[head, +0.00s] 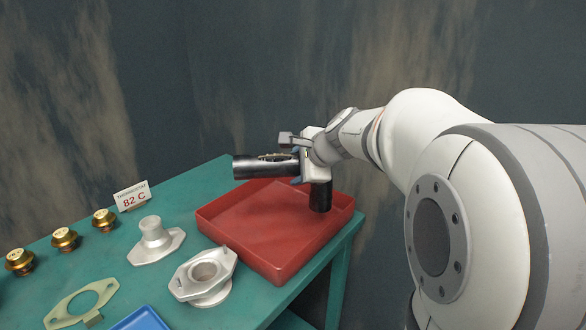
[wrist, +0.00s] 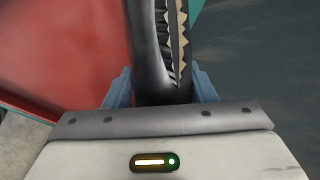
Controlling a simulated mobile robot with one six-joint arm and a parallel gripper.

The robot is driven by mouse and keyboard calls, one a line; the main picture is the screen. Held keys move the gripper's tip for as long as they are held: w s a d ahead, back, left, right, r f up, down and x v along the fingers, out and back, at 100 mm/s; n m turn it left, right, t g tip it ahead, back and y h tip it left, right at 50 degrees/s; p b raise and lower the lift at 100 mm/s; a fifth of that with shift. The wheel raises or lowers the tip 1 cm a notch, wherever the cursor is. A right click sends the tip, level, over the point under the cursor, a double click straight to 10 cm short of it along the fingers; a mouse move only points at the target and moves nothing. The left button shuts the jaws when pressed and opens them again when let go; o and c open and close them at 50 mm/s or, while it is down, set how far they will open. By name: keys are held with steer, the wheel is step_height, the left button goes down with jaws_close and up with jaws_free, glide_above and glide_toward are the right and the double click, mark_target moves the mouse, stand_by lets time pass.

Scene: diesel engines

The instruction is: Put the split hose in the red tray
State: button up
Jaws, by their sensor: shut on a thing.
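The split hose (head: 262,166) is a black elbow-shaped tube with a jagged tear along its side. It is in my gripper (head: 303,168) over the red tray (head: 252,243). One leg of the hose points left and the other hangs down toward the tray's right part; I cannot tell whether its lower end touches the tray floor. In the wrist view the hose (wrist: 150,45), with its pale ragged tear, runs up between the blue fingers of my gripper (wrist: 163,88). The red tray (wrist: 60,50) fills the left of that view and is otherwise empty.
On the green table (head: 185,195), left of the tray, are two metal housings (head: 155,240) (head: 203,277), several brass thermostats (head: 65,239), a sign reading 82 C (head: 132,196), a pale green gasket (head: 83,303) and a blue tray (head: 143,320). The table's right edge is close beside the red tray.

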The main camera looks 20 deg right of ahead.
steer(key=shift+f+b, duration=0.55)
steer(key=o, duration=1.5)
steer(key=shift+c, duration=0.2)
steer(key=shift+r, duration=0.1)
